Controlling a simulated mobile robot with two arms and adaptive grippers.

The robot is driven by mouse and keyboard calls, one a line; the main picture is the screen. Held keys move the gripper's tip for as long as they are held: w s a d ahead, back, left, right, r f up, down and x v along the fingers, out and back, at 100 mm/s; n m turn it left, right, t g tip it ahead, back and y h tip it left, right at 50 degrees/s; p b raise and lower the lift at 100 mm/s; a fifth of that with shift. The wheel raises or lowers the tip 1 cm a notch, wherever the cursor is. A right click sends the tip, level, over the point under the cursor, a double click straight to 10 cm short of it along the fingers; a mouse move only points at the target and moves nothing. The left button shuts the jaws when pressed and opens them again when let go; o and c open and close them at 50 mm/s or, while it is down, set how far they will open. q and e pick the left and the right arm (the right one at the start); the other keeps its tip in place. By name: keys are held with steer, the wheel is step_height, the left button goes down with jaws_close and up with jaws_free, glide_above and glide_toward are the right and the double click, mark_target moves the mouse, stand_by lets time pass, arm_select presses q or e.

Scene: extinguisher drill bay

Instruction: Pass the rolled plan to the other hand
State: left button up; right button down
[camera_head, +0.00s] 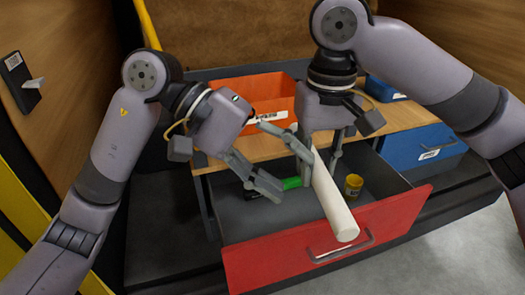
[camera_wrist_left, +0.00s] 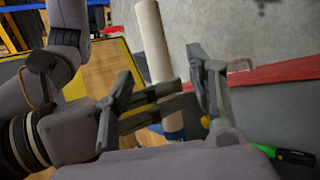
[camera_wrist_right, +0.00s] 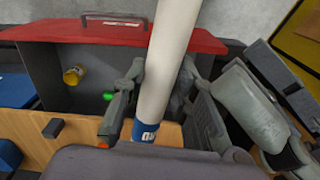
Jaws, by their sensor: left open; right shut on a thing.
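The rolled plan (camera_head: 335,205) is a long white tube, held slanting over the open drawer. Its blue end band with white lettering shows in the right wrist view (camera_wrist_right: 146,131). My right gripper (camera_head: 321,176) is shut on the tube; its fingers flank the tube in the right wrist view (camera_wrist_right: 160,85). My left gripper (camera_head: 297,179) is open and empty, with its fingertips close to the tube's left side. In the left wrist view the tube (camera_wrist_left: 154,40) shows beyond the left fingers; whether they touch it I cannot tell.
The open drawer has a red front (camera_head: 325,240) with a handle. Inside are a yellow roll-like item (camera_head: 353,185) and a green-handled tool (camera_head: 291,183). An orange bin (camera_head: 265,92) stands on the wooden bench top behind. A blue drawer or box (camera_head: 425,148) is at right.

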mark_target(320, 195)
arm_select(q)
steer(key=x, duration=0.7)
steer(key=shift+s+d+f, duration=0.1)
steer(key=shift+d+f, duration=0.05)
steer(key=shift+d, duration=0.15)
steer(key=shift+a+f, duration=0.1)
steer(key=c, duration=1.2)
arm_select(e)
steer(key=shift+d, duration=0.1)
arm_select(q)
jaws_close()
arm_select(e)
steer(key=c, duration=1.6)
jaws_free()
steer(key=o, duration=0.4)
